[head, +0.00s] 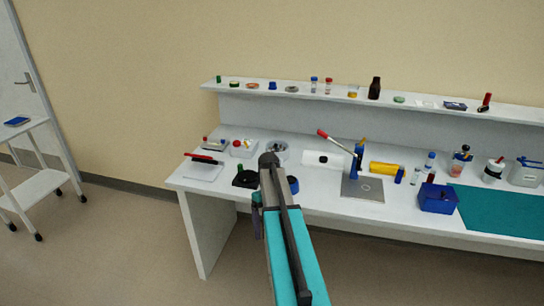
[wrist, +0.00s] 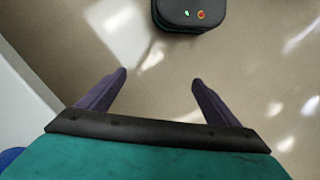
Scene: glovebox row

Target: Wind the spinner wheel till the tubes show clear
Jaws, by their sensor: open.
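A round grey, bowl-like device (head: 281,153) stands at the back left of the white bench, partly behind my arm in the head view. It may be the spinner, but it is too small to tell; I cannot make out a wheel or tubes on it. My gripper (head: 257,228) hangs in front of the bench's front edge, left of my forearm, pointing down and away from the device. In the wrist view my gripper (wrist: 158,80) has its two dark purple fingers spread, with only floor between them.
A shelf (head: 300,93) with small jars runs along the back. A side table (head: 32,185) stands far left, with free floor between.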

